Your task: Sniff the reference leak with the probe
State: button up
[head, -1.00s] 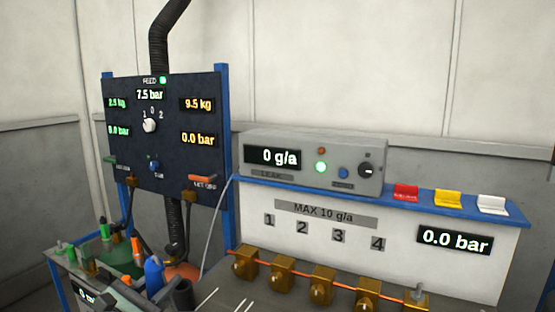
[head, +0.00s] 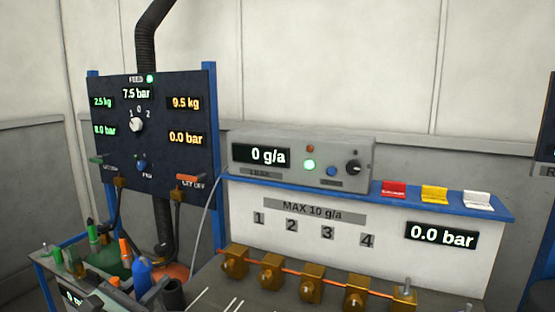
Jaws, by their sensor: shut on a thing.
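The leak detector (head: 300,158) is a grey box on the blue shelf; its display (head: 262,156) reads 0 g/a. A green light (head: 309,165) glows on its front, beside a small red lamp, a blue button and a black knob (head: 353,167). A thin grey cable (head: 213,190) runs down from the box's left side; its lower end is out of sight. I cannot make out the probe or the reference leak. My gripper is not in this view.
Brass valve blocks (head: 270,270) joined by an orange tube stand on the bench below. A dark gauge panel (head: 150,160) stands left, with bottles and fittings (head: 110,265) below it. Red (head: 394,187), yellow and white switches sit on the shelf, above a 0.0 bar display (head: 441,235).

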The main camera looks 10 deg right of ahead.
jog(key=shift+s+a+r+p, duration=0.3)
jog(key=shift+a+r+p, duration=0.05)
jog(key=shift+r+p, duration=0.3)
jog(key=shift+s+a+r+p, duration=0.3)
jog(key=shift+r+p, duration=0.2)
jog(key=shift+r, duration=0.15)
jog(key=shift+s+a+r+p, duration=0.4)
jog(key=shift+r+p, duration=0.15)
jog(key=shift+r, duration=0.05)
jog(key=shift+s+a+r+p, duration=0.35)
jog(key=shift+a+r+p, duration=0.05)
jog(key=shift+r+p, duration=0.15)
